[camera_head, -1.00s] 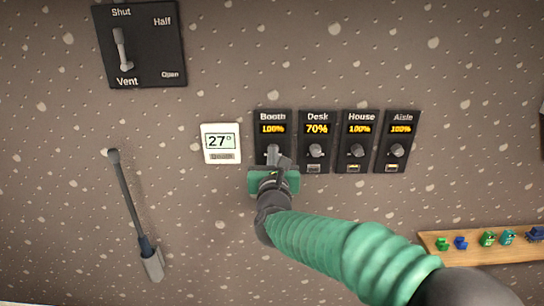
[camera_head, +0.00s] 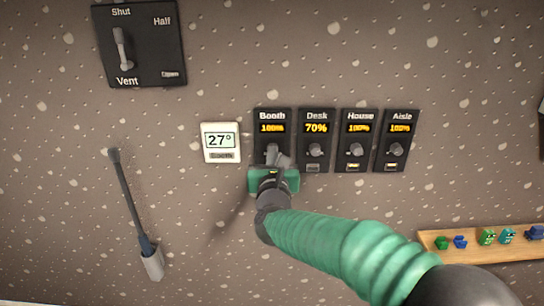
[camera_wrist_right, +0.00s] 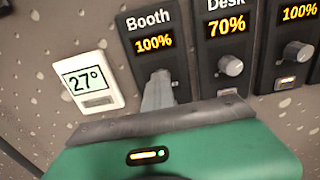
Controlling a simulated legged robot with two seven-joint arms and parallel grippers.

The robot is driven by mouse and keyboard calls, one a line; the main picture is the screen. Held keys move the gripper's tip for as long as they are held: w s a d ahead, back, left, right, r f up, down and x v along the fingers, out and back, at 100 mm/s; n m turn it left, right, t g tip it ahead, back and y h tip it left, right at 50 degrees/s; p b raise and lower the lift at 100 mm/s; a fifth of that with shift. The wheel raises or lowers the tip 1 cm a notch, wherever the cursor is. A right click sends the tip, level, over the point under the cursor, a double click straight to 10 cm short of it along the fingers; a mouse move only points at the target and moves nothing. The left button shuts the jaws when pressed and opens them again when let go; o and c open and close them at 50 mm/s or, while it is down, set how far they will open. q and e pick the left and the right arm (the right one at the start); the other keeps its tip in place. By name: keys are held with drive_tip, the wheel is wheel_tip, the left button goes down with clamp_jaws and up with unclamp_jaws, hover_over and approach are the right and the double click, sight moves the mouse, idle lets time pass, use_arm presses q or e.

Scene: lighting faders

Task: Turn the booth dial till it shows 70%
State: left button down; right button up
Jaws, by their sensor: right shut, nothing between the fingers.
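The booth dial panel (camera_head: 272,116) is a black plate on the wall, leftmost of a row of dial panels, and its display reads 100%. It also shows in the right wrist view (camera_wrist_right: 147,22), again with 100%. My right gripper (camera_head: 273,155) is in front of the lower part of this panel, fingers shut with nothing held between them. In the right wrist view the fingers (camera_wrist_right: 158,92) cover the booth knob, so the knob is hidden. I cannot tell whether the fingers touch it. My left gripper is not in view.
Right of it are the desk panel (camera_head: 317,128) at 70%, the house panel (camera_head: 359,128) and the aisle panel (camera_head: 401,129). A white 27° thermostat (camera_head: 221,142) sits to the left. A vent switch (camera_head: 140,45), a hanging tool (camera_head: 138,220) and a shelf (camera_head: 480,255) with small figures surround them.

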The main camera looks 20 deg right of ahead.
drive_tip(key=shift+o, duration=1.2)
drive_tip(key=shift+d+f, duration=0.1)
drive_tip(key=shift+d, duration=0.2)
drive_tip(key=o, duration=0.4)
drive_tip(key=shift+w+a+f+b, duration=0.1)
drive_tip(key=shift+w+f+b, duration=0.1)
drive_tip(key=shift+f+b, duration=0.65)
drive_tip(key=shift+c, duration=0.2)
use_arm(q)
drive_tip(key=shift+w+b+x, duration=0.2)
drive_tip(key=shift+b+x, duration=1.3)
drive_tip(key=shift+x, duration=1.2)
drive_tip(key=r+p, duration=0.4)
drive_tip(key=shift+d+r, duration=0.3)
use_arm(e)
drive_tip(key=v, duration=1.7)
drive_tip(key=shift+s+a+r, duration=0.15)
drive_tip(key=shift+s+r, duration=0.2)
drive_tip(key=shift+r, duration=0.15)
